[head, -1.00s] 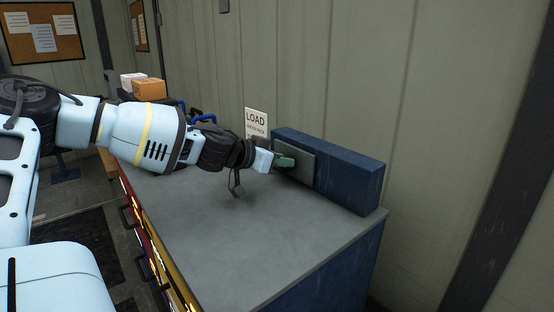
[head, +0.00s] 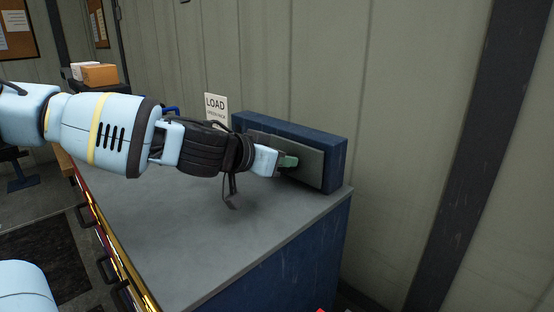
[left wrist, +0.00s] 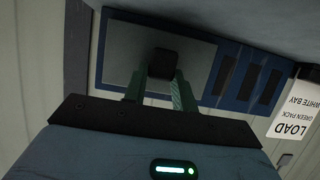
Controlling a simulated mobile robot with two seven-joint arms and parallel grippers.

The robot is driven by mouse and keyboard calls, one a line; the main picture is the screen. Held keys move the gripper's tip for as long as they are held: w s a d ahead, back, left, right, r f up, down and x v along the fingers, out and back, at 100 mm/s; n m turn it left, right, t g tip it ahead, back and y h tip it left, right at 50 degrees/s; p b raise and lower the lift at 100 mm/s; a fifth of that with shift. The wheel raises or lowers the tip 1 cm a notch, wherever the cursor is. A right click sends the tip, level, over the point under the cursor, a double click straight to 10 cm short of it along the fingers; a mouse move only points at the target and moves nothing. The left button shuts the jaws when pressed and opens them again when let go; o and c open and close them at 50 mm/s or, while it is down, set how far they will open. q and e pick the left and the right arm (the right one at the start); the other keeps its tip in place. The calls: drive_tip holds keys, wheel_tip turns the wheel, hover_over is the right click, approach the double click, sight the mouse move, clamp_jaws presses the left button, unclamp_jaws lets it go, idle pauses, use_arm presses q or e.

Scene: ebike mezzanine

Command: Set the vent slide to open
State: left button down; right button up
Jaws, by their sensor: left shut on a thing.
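The vent slide is a flat grey plate (head: 311,166) on the front of a long blue housing (head: 336,172) at the back of the bench. In the left wrist view the plate (left wrist: 122,50) has a black knob (left wrist: 162,64), and three dark slots (left wrist: 248,84) show uncovered on the side toward the LOAD sign. My left gripper (head: 288,161) is at the plate. In the left wrist view its green fingers (left wrist: 160,80) are shut on the knob, one on each side. In the head view the gripper hides the knob. My right gripper is in neither view.
The grey bench top (head: 190,240) is clear in front of the housing. A LOAD sign (head: 216,109) stands behind my left wrist. An orange box (head: 100,75) is at the far left. A ribbed wall (head: 400,130) rises behind the bench.

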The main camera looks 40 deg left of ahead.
use_arm(q)
drive_tip(key=shift+s+d+f, duration=0.1)
drive_tip(key=shift+d, duration=0.1)
drive_tip(key=c, duration=1.3)
unclamp_jaws()
drive_tip(key=shift+d, duration=0.1)
drive_tip(key=shift+o, duration=0.9)
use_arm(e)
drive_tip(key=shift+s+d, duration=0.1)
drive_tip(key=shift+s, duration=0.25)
use_arm(q)
drive_tip(key=p+v, duration=0.3)
drive_tip(key=v, duration=0.4)
drive_tip(key=shift+s+r, duration=0.3)
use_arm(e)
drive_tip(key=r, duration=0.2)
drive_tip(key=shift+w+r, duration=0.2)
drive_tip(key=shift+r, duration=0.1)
